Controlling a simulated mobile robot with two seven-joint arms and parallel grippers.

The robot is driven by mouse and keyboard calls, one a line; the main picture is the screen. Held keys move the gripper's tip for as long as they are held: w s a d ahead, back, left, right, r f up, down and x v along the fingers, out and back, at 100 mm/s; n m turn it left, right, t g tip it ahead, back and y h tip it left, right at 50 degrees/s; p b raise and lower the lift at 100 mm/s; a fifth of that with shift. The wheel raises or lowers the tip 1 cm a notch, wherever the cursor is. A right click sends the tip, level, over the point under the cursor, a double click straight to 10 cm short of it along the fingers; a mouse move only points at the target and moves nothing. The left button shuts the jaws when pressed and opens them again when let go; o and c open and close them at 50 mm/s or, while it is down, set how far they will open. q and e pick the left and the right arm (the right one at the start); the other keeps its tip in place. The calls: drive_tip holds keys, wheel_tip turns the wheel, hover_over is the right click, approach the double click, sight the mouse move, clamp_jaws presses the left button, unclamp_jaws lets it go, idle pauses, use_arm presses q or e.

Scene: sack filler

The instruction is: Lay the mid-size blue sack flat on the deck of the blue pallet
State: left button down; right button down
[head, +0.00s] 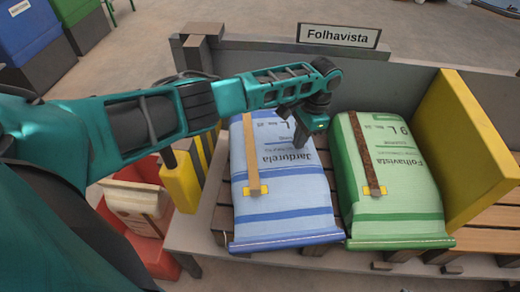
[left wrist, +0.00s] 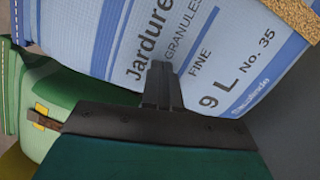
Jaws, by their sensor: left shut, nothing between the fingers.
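The blue sack (head: 285,205), printed "Jardurela", lies on a slatted wooden rack (head: 221,215). A tan strap with a yellow patch runs down its left part. My left gripper (head: 302,140) is over the upper right part of this sack, pointing down, shut and empty. In the left wrist view the closed fingers (left wrist: 160,85) are in front of the blue sack's printed face (left wrist: 215,50), where "9 L No. 35" shows; whether they touch it I cannot tell. I see no blue pallet. My right gripper is not in view.
A green sack (head: 395,205) lies close to the right of the blue one. A yellow divider (head: 465,140) stands beyond it. A grey back board (head: 400,90) carries a "Folhavista" sign (head: 338,35). Left are a yellow-and-black post (head: 181,183) and a red bin (head: 160,250) with a pale sack.

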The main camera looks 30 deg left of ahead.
sight(258, 163)
use_arm(q)
drive_tip(key=s+a, duration=0.2)
drive_tip(key=s, duration=0.1)
drive_tip(key=s+a+p, duration=0.1)
drive_tip(key=s+a, duration=0.1)
drive_tip(key=s, duration=0.1)
drive_tip(key=s+a+p, duration=0.1)
drive_tip(key=s+a, duration=0.1)
drive_tip(key=s, duration=0.1)
drive_tip(key=shift+a+f, duration=0.25)
drive_tip(key=shift+a, duration=0.1)
drive_tip(key=shift+d+f, duration=0.1)
drive_tip(key=shift+f, duration=0.4)
drive_tip(key=shift+s+f, duration=0.1)
